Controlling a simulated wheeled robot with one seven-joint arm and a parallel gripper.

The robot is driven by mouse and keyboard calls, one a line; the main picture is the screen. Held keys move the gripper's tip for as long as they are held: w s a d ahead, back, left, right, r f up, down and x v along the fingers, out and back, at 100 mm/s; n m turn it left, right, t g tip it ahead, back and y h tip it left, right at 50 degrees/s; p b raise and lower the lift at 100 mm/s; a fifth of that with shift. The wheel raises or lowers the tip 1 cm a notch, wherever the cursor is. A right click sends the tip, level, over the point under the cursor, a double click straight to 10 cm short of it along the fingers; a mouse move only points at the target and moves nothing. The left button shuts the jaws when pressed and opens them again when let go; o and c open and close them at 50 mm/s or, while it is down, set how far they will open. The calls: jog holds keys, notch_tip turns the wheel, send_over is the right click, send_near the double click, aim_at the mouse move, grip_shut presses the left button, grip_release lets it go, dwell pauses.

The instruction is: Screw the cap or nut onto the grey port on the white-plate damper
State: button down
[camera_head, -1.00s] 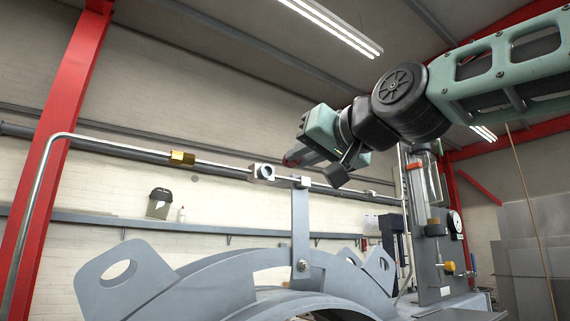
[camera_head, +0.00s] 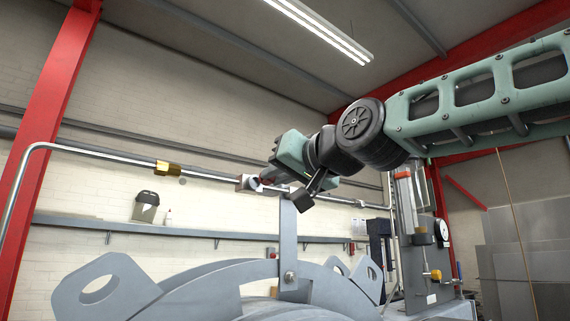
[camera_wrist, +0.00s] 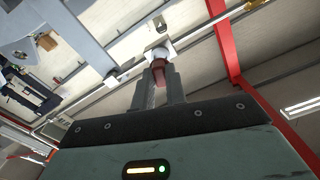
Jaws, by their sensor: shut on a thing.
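My gripper (camera_head: 264,184) is shut on a small red-brown cap (camera_wrist: 158,69), which shows between the two grey fingers in the wrist view. The cap's far end is at, or very close to, a pale block-like fitting (camera_wrist: 154,53). The port face is hidden by the cap and fingers.
A thin pipe with a brass fitting (camera_head: 168,168) runs left from the pale fitting. Grey curved metalwork with a slotted lug (camera_head: 100,290) stands below. A panel with gauges (camera_head: 425,245) stands at the right. A red column (camera_head: 45,130) rises at the left.

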jog(key=shift+p+x, duration=0.85)
jog(key=shift+w+a+p, duration=0.35)
jog(key=shift+w+p, duration=0.2)
jog(key=shift+p, duration=0.3)
dwell(0.5)
